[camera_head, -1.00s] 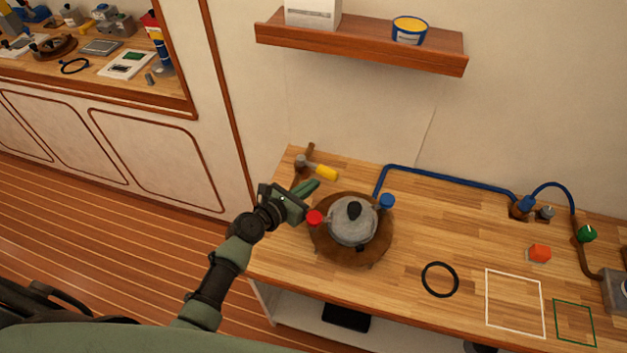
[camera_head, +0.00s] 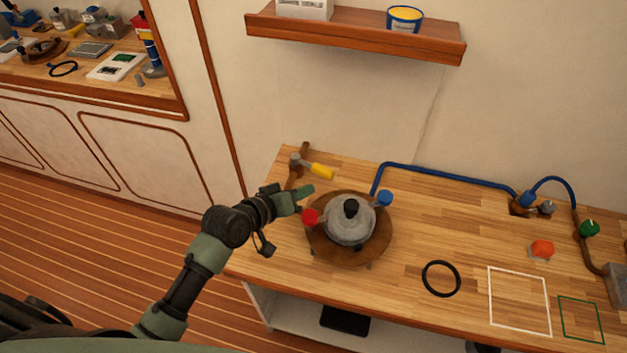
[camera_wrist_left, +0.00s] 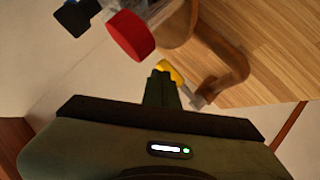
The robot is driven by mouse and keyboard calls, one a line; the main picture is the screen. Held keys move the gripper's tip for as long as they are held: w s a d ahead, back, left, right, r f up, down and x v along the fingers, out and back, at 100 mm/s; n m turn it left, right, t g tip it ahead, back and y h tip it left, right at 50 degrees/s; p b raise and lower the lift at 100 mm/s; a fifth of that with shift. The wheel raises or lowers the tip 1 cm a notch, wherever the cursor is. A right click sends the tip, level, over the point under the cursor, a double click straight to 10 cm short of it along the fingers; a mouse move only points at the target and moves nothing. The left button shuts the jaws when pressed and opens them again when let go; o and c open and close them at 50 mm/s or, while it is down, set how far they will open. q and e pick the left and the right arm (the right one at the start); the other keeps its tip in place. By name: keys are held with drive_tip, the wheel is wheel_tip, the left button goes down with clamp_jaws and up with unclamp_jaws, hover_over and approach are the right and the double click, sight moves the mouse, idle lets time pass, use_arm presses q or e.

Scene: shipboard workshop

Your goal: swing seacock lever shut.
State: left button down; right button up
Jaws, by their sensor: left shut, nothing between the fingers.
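A yellow lever (camera_head: 322,172) on a grey fitting (camera_head: 296,160) stands at the bench's back left corner, joined to a brown pipe-like piece (camera_head: 305,150). It looks like the seacock lever and points to the right. My left gripper (camera_head: 309,191) is shut and empty, with its green fingertips just in front of the yellow lever. In the left wrist view, the fingertips (camera_wrist_left: 162,78) partly cover the yellow lever (camera_wrist_left: 176,72); I cannot tell whether they touch it. My right gripper is out of view.
A grey pot-like body (camera_head: 350,228) with a red cap (camera_head: 310,217) and a blue cap (camera_head: 384,198) sits on a round brown base, close to my left gripper. A blue hose (camera_head: 450,175) runs along the bench back. A black ring (camera_head: 441,279) lies on clear bench at front.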

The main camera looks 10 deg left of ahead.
sight(322, 172)
use_arm(q)
drive_tip(key=w+f+m, duration=0.1)
drive_tip(key=w+m, duration=0.1)
drive_tip(key=m, duration=0.6)
drive_tip(key=w+f+m+y+b, duration=0.1)
drive_tip(key=w+m, duration=0.2)
drive_tip(key=m, duration=0.5)
drive_tip(key=w+f+m+y, duration=0.1)
drive_tip(key=w+m, duration=0.1)
drive_tip(key=m, duration=0.6)
drive_tip(key=shift+w+d+f+b, duration=0.15)
drive_tip(key=shift+w+d+b, duration=0.05)
drive_tip(key=shift+d+b, duration=0.2)
drive_tip(key=shift+w+d+r+p, duration=0.2)
drive_tip(key=shift+w+d+p, duration=0.05)
drive_tip(key=shift+w+p, duration=0.15)
drive_tip(key=shift+w+d+f, duration=0.1)
drive_tip(key=shift+w+d, duration=0.2)
drive_tip(key=shift+w, duration=0.15)
drive_tip(key=shift+d+f, duration=0.1)
